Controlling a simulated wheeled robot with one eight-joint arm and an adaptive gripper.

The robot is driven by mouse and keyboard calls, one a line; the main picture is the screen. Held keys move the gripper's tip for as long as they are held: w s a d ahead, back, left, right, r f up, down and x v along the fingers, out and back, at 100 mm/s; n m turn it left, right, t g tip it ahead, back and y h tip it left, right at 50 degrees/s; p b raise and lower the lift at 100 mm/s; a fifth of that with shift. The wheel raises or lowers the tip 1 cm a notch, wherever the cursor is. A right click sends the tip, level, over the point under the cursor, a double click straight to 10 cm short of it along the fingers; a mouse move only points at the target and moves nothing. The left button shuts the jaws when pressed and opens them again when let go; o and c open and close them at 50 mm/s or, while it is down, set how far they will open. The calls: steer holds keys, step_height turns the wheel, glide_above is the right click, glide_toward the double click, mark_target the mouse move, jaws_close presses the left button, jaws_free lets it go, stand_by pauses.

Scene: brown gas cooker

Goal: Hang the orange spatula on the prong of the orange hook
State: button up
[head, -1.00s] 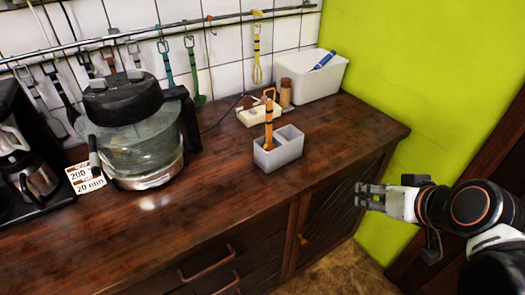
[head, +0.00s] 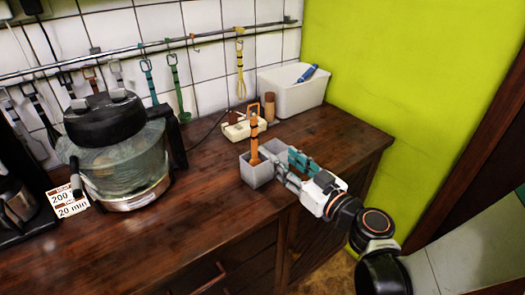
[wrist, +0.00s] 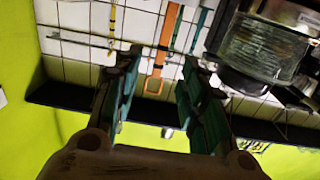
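The orange spatula (head: 254,130) stands almost upright in the left compartment of a grey two-compartment holder (head: 257,177), loop end up. Its lower end is hidden in the holder. My gripper (head: 287,169) is open, to the right of the spatula beside the holder, with its fingers toward it. In the wrist view, which looks upside down, the spatula handle (wrist: 162,52) shows between and beyond the two parted teal fingers (wrist: 158,85), with nothing held. A small empty hook (head: 195,43) hangs on the wall rail; it looks reddish-orange, but is too small to be sure.
Several utensils hang on the rail (head: 110,56). A glass pot (head: 122,165) stands left on the wooden counter (head: 185,235). A white bin (head: 290,88), a brown shaker (head: 269,106) and a cream box (head: 243,127) stand behind the holder. Counter between pot and holder is clear.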

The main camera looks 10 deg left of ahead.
steer(key=p, duration=0.1)
glide_toward(256, 141)
steer(key=x, duration=0.5)
steer(key=shift+w+r, duration=0.3)
steer(key=shift+w, duration=0.05)
steer(key=a, duration=0.1)
steer(key=w+a+b, duration=0.1)
steer(key=w+a, duration=0.1)
steer(key=shift+w+a+f+b, duration=0.1)
steer(key=shift+a+f+b, duration=0.2)
steer(key=shift+f+b, duration=0.1)
steer(key=shift+w+a+r, duration=0.1)
steer(key=shift+w+a, duration=0.3)
steer(key=shift+c, duration=0.5)
jaws_close()
